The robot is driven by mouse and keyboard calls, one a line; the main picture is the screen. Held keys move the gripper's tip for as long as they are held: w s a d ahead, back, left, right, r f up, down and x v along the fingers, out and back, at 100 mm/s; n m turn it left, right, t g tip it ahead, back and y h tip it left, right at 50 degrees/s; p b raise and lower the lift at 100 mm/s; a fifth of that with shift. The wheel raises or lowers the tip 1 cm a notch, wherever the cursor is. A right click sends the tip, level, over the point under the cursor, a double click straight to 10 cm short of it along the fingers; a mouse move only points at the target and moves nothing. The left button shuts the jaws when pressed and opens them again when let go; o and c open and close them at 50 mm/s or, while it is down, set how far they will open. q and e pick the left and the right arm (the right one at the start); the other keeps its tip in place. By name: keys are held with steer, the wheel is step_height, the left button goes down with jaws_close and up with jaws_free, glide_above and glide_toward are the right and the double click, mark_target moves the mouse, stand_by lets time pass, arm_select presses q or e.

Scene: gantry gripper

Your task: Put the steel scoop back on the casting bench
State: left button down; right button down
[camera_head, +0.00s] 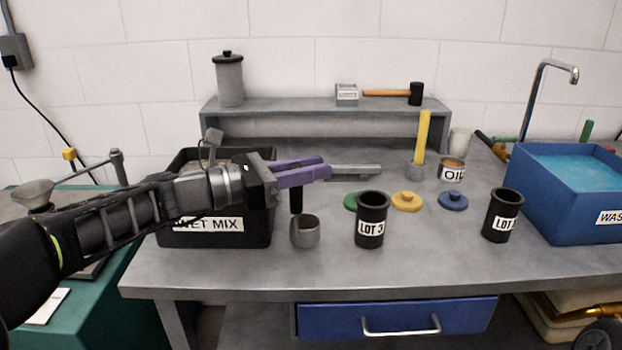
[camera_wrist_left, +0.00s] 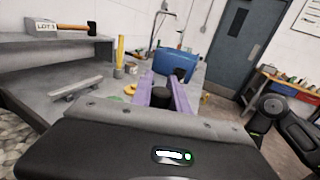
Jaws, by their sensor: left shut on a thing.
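My left gripper's purple fingers are shut on the scoop's black handle (camera_head: 296,202). The dark handle top (camera_wrist_left: 161,96) shows between the fingers in the left wrist view. I cannot tell whether the cup touches the bench top. My right gripper is not in view.
The wet-mix bin (camera_head: 215,236) stands left of the scoop. A black LOT 3 cup (camera_head: 371,222) stands close to its right. Coloured lids, an oil tin (camera_head: 451,170), another black cup (camera_head: 501,216) and a blue wash tub (camera_head: 560,205) lie farther right. The bench front is clear.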

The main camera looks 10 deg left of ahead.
arm_select(q)
steer(key=shift+f, duration=0.85)
steer(key=c, duration=1.3)
jaws_free()
steer(key=v, duration=1.2)
steer(key=shift+s, duration=0.1)
